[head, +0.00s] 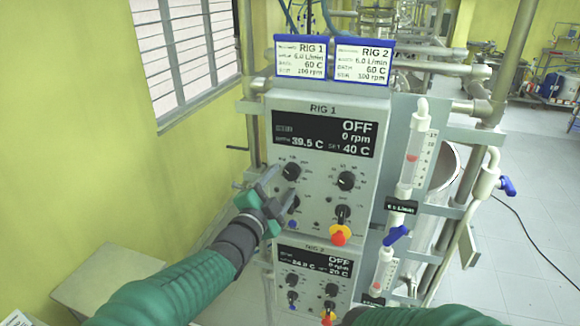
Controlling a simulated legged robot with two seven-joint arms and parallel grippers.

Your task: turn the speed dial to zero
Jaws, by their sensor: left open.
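The RIG 1 control box (322,112) faces me, with several black dials below its dark display. The display reads OFF, 0 rpm, 39.5 C and set 40 C. There is an upper left dial (291,171), an upper right dial (346,181) and a lower right dial (343,213). I cannot read which is the speed dial. My left gripper (280,187) is open at the panel's left side, its fingers near the left dials. It partly hides the lower left dial (294,204); contact cannot be told. My right gripper is out of view.
A red and yellow stop button (338,235) sits below the lower right dial. The RIG 2 box (316,262) is underneath. A flowmeter (411,157) with a blue valve (397,235) stands at the right. Two label cards (333,62) top the box. A yellow wall is left.

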